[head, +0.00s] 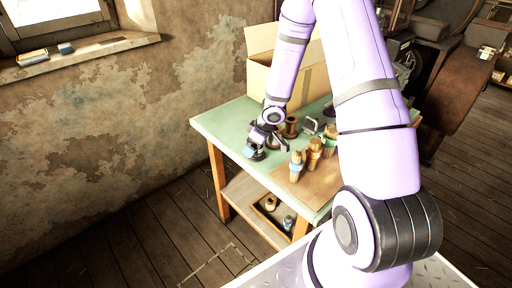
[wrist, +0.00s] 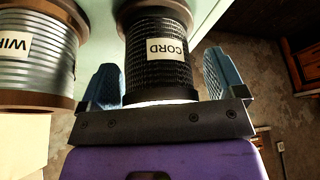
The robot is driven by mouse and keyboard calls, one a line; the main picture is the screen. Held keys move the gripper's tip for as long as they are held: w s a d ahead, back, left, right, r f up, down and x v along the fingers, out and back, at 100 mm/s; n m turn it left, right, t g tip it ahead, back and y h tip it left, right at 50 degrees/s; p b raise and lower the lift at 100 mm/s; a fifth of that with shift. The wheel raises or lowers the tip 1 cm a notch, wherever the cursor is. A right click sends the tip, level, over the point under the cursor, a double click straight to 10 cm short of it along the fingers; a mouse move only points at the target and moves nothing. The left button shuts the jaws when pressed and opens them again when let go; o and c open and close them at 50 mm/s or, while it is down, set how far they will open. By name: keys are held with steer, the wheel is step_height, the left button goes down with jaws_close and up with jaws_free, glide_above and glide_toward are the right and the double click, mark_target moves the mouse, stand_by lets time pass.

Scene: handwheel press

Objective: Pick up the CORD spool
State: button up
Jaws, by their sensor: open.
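The CORD spool (wrist: 158,55), wound with black cord and bearing a white label, is in the middle of the wrist view. My gripper (wrist: 160,66) is open, with one blue finger pad on each side of the spool. A gap shows between the right pad and the spool; the left pad is closer, and I cannot tell if it touches. The near end of the spool is close to the gripper's palm. In the head view my gripper (head: 262,146) is low over the green table (head: 222,121), and I cannot make out the CORD spool there.
A silvery spool labelled WIR (wrist: 38,58) stands close to the left finger. In the head view several wooden-topped pieces (head: 314,155) stand on a brown board right of my gripper. An open cardboard box (head: 259,78) stands behind. A tray (head: 264,213) is on the lower shelf.

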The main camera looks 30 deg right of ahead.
steer(key=c, duration=1.1)
steer(key=shift+r, duration=1.5)
